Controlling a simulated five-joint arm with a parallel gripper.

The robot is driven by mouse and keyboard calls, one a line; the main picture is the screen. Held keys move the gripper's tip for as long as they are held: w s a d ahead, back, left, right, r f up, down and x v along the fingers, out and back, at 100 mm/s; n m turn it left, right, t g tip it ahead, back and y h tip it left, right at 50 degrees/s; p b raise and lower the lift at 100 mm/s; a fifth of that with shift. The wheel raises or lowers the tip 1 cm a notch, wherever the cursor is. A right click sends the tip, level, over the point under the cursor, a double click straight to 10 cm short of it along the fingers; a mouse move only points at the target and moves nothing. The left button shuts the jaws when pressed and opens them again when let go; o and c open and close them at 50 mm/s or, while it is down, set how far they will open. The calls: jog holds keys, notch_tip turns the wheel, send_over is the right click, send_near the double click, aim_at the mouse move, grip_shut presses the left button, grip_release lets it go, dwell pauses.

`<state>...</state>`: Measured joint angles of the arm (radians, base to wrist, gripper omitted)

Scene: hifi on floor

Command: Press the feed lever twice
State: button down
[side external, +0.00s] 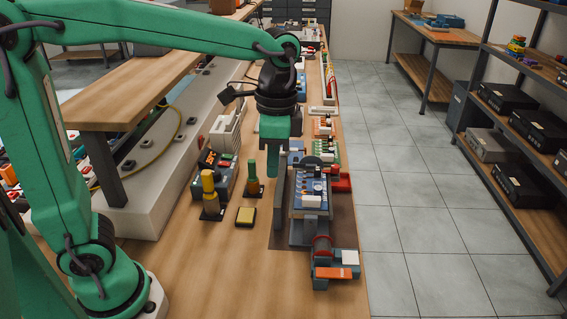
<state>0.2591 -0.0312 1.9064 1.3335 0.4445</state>
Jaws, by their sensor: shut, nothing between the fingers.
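My gripper (272,174) points straight down with its green fingers together and nothing visible between them. It is above and just left of a dark grey machine (283,207) that carries a blue board (310,186) with small parts. I cannot tell from this view whether the fingertips touch the machine. A red piece (341,182) sticks out from the machine's right side. I cannot tell which part is the feed lever.
Several colourful boards (325,128) stand farther back. The near part of the wooden bench (210,275) is clear. The bench's right edge borders the tiled floor.

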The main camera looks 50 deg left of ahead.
jog(key=w+d+f+m+g+y, duration=0.1)
jog(key=w+d+f+m+g, duration=0.25)
jog(key=d, duration=0.25)
jog(key=m+g+y, duration=0.2)
jog(key=m, duration=0.2)
send_over(330, 273)
jog(key=w, duration=0.1)
notch_tip(330, 273, down, 6)
jog(key=shift+w+d+f+m, duration=0.15)
jog(key=shift+d+f+m, duration=0.3)
jog(key=shift+f, duration=0.05)
jog(key=shift+f, duration=0.15)
jog(key=shift+f, duration=4.25)
jog(key=shift+a+f, duration=0.1)
jog(key=shift+f, duration=1.05)
